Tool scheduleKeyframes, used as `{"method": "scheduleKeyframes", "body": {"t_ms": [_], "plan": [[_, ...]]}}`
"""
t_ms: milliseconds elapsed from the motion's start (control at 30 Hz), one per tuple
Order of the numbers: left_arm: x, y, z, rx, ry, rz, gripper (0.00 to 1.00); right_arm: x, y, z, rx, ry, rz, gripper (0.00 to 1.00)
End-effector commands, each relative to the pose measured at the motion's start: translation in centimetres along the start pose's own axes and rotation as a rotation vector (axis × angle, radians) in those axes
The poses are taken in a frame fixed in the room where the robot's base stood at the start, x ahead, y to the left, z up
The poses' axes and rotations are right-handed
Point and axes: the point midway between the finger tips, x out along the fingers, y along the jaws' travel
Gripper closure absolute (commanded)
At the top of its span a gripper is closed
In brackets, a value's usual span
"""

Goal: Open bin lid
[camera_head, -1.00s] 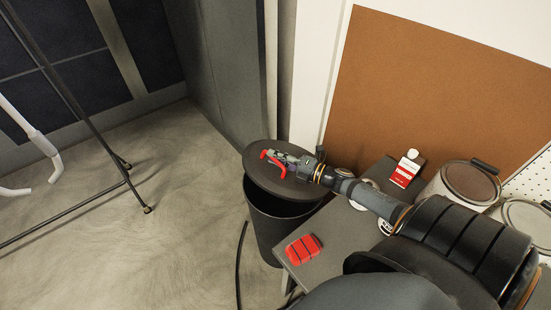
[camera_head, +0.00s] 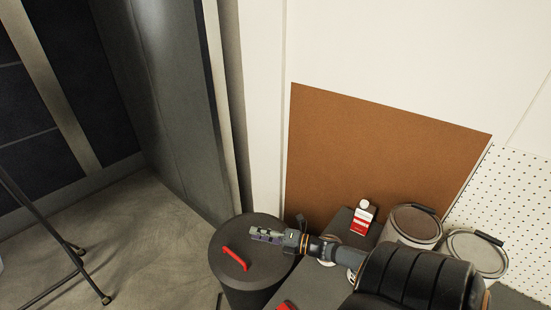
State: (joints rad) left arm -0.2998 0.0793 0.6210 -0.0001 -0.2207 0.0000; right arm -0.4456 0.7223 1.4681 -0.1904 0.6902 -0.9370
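The bin (camera_head: 250,296) is a dark round bin at the bottom centre. Its round grey lid (camera_head: 228,234) appears to lie over the top, with no opening showing. A red bar handle (camera_head: 235,258) sits on the lid. My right gripper (camera_head: 256,233) reaches in from the right above the lid, with its tips up and right of the handle and apart from it in the picture. I cannot tell whether its fingers are open or shut. It holds nothing that I can see. My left gripper is out of view.
A grey bench (camera_head: 306,288) stands right of the bin, with a red and white container (camera_head: 363,217), two cans (camera_head: 415,226) (camera_head: 477,254) and a partly cut-off red item (camera_head: 285,305). A wall and grey panel (camera_head: 170,100) rise behind. Floor at left is mostly clear, beside a black stand (camera_head: 78,262).

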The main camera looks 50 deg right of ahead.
Motion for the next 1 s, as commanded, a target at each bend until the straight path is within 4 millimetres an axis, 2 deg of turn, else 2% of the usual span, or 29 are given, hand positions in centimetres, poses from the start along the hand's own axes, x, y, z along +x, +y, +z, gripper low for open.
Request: {"method": "scheduleKeyframes", "body": {"t_ms": [67, 600, 1000], "plan": [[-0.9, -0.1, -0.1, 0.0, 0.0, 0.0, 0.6, -0.8, 0.3, 0.0, 0.001, -0.001, -0.001, 0.78], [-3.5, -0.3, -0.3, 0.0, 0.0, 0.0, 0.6, -5.0, 0.2, 0.0, 0.001, -0.001, -0.001, 0.78], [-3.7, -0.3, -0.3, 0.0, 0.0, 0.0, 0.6, -5.5, 0.1, 0.0, 0.0, -0.001, 0.0, 0.78]]}}
